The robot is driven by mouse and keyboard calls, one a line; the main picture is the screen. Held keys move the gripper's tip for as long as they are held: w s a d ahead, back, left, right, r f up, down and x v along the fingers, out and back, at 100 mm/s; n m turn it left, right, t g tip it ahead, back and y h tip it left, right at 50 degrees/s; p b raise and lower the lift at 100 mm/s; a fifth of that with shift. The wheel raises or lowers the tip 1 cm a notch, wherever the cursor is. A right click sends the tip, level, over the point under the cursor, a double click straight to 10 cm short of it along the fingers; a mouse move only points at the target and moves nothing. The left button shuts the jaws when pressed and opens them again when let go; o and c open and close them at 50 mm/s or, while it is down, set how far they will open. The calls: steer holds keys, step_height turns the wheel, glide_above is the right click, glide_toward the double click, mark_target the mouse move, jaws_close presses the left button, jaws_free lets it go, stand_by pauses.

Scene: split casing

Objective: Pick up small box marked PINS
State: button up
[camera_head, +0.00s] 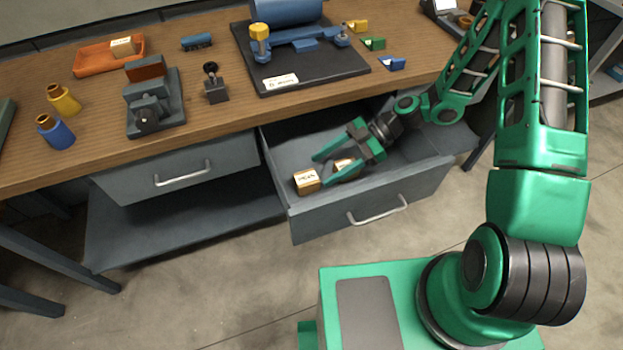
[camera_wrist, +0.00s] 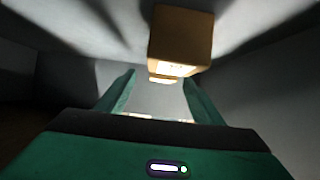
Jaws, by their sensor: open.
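My gripper (camera_head: 322,170) is open inside the pulled-out drawer, its two fingers reaching left. One small tan box (camera_head: 306,182) sits on the drawer floor at the front left, just beyond the fingertips. A second tan box (camera_head: 343,167) lies nearer the palm, between the fingers and partly hidden by them. Both have pale labels too small to read, so I cannot tell which is marked PINS. In the wrist view a tan box (camera_wrist: 181,38) stands past the right fingertip. A pale edge shows low between the fingers, mostly hidden by my gripper (camera_wrist: 159,77).
The open drawer (camera_head: 340,205) has walls close around my gripper. The wooden workbench (camera_head: 215,125) overhangs the drawer's back. On it stand a vise (camera_head: 150,100), an orange tray (camera_head: 92,58) and a black fixture plate (camera_head: 330,72). A shut drawer (camera_head: 180,172) is at left.

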mark_target(314, 174)
steer(key=shift+r+x, duration=0.15)
steer(key=shift+x, duration=1.6)
steer(key=shift+r+x, duration=0.15)
steer(key=shift+x, duration=1.55)
steer(key=shift+s+a, duration=0.1)
steer(key=shift+a, duration=0.05)
steer(key=c, duration=1.3)
